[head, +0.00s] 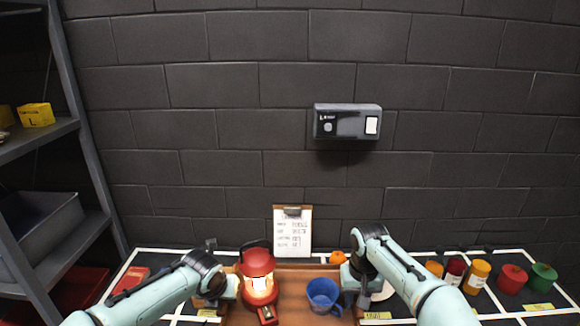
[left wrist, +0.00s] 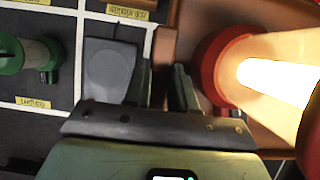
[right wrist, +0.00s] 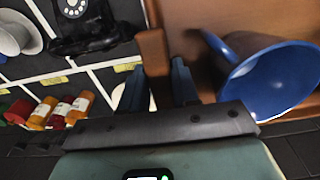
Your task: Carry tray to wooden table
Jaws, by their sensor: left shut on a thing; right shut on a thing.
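The brown tray (head: 292,288) is at the bottom centre of the head view. A lit red lantern (head: 258,275) stands at its left and a blue mug (head: 323,294) at its right. My left gripper (head: 228,287) is at the tray's left side, shut on its wall, which also shows in the left wrist view (left wrist: 161,48). My right gripper (head: 352,281) is shut on the opposite wall, seen in the right wrist view (right wrist: 153,48). The tray's near edge is cut off. I see no wooden table.
A dark worktop with white grid lines carries bottles (head: 476,274), a red object (head: 511,278), an orange fruit (head: 337,257) and a clipboard (head: 292,232). A grey shelf (head: 45,140) stands left. A block wall with a grey box (head: 347,122) closes the back.

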